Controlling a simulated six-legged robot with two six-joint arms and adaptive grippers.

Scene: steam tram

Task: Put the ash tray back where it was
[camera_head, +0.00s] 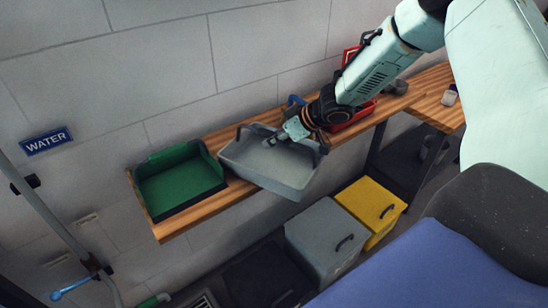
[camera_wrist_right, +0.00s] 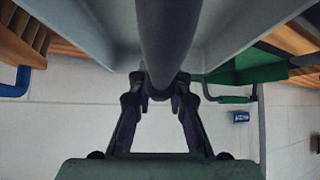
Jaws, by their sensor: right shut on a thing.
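The grey ash tray (camera_head: 262,176) is an open bin with a dark handle, at the middle of the wooden shelf in the head view. It overhangs the shelf's front edge and looks a little tilted. I cannot tell whether it touches the shelf. My right gripper (camera_head: 284,137) is over the tray, shut on its handle. In the right wrist view the dark handle bar (camera_wrist_right: 168,40) runs between the fingers (camera_wrist_right: 160,98), with the grey tray walls (camera_wrist_right: 230,30) on both sides. My left gripper is not in view.
A green bin (camera_head: 178,180) stands left of the tray on the wooden shelf (camera_head: 205,213). A red tray (camera_head: 362,112) is to the right, partly behind my arm. Below are a grey box (camera_head: 322,238) and a yellow box (camera_head: 370,208). A WATER sign (camera_head: 46,141) is on the wall.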

